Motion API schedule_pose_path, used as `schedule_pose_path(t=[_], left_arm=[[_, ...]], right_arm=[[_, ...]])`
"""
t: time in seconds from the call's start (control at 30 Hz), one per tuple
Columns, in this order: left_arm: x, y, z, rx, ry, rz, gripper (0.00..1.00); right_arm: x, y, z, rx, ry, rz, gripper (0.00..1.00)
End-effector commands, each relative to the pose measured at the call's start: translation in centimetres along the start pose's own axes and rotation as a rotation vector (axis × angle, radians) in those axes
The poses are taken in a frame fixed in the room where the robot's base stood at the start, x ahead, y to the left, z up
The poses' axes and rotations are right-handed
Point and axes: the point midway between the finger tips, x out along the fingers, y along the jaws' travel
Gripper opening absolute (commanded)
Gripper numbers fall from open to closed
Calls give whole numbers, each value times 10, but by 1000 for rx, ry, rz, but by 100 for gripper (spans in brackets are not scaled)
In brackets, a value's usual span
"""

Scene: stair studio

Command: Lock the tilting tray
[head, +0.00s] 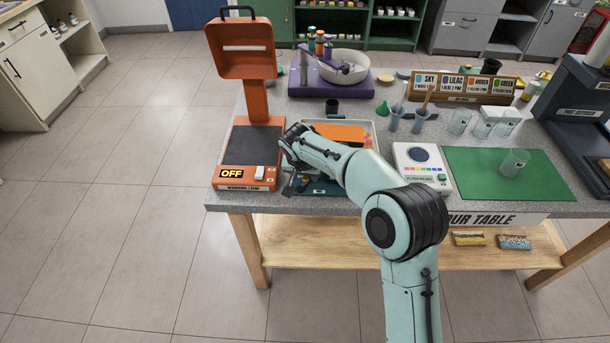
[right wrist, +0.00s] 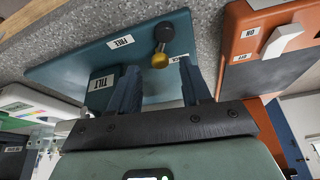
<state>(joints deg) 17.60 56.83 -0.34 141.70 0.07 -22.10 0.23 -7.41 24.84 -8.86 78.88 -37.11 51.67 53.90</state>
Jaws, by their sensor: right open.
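The tilting tray's blue base (head: 322,188) shows at the table's front edge, partly hidden by my right arm. A pale-rimmed tray with an orange inside (head: 345,131) is behind my gripper. In the right wrist view the blue panel (right wrist: 75,68) carries FREE and TILT labels and a third label partly covered by a finger. I see no contact with the knob. My left gripper is not in view.
An orange warming lamp (head: 262,120) marked OFF stands close left of my right gripper. A white meter (head: 421,170) and a green mat (head: 505,173) with a beaker are to the right. A purple stand with a bowl (head: 330,82) is behind.

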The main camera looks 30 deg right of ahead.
Motion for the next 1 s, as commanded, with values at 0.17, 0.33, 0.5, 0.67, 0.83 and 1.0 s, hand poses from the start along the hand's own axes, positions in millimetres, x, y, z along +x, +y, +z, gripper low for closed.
schedule_pose_path(t=[0.17, 0.33, 0.5, 0.67, 0.83, 1.0], left_arm=[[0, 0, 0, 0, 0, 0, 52], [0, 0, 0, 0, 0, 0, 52], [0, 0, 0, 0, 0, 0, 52], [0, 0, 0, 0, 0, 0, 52], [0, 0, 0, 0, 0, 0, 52], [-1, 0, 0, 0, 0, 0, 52]], right_arm=[[15, 0, 0, 0, 0, 0, 48], [18, 0, 0, -1, 0, -1, 48], [17, 0, 0, 0, 0, 0, 41], [17, 0, 0, 0, 0, 0, 0], [17, 0, 0, -4, 0, -2, 0], [17, 0, -1, -40, -1, -17, 0]])
